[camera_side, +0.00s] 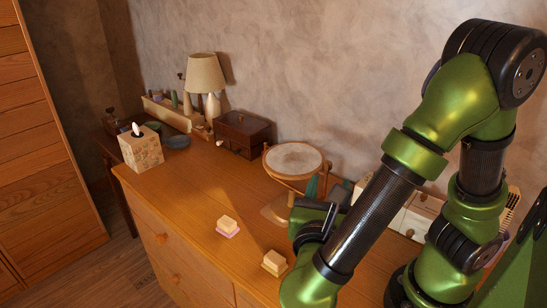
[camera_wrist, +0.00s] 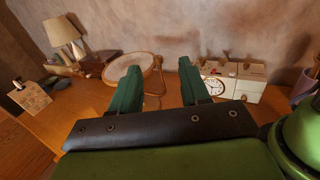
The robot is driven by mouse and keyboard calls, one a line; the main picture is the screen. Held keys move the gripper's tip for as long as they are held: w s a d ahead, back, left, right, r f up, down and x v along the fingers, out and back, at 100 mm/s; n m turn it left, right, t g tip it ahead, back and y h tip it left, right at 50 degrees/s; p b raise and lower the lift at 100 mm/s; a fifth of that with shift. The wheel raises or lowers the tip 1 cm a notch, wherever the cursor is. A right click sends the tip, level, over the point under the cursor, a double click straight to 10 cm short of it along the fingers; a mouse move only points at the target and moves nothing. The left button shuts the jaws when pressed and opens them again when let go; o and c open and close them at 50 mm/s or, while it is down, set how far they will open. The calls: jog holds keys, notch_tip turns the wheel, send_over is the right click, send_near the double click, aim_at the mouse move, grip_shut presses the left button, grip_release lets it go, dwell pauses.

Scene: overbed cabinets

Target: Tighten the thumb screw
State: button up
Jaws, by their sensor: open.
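A round hoop (camera_side: 294,160) with a pale disc and wooden rim stands on a wooden stand near the wall. It also shows in the wrist view (camera_wrist: 142,62), partly hidden behind the left green finger. I cannot make out the thumb screw for certain in either view. My gripper (camera_wrist: 159,78) is open, with its two green fingers spread and nothing between them. Part of the hoop's stand (camera_wrist: 161,84) shows in the gap, beyond the fingers. In the side view my gripper (camera_side: 322,188) is just right of the hoop, partly hidden by my arm; contact cannot be told.
Two small stacked blocks, one on a pink base (camera_side: 228,227) and one on a yellow base (camera_side: 273,263), lie on the wooden dresser top. A dark wooden box (camera_side: 243,134), lamp (camera_side: 206,76) and tissue box (camera_side: 141,149) stand left. A white-faced clock (camera_wrist: 212,87) and pale drawers (camera_wrist: 238,82) stand right.

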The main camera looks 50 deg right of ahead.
notch_tip(320, 180, down, 4)
jog(key=t, duration=0.1)
send_near(328, 162)
jog(key=shift+n, duration=0.3)
jog(key=x, duration=1)
jog(key=shift+c, duration=0.2)
jog(key=shift+a, duration=0.1)
grip_shut()
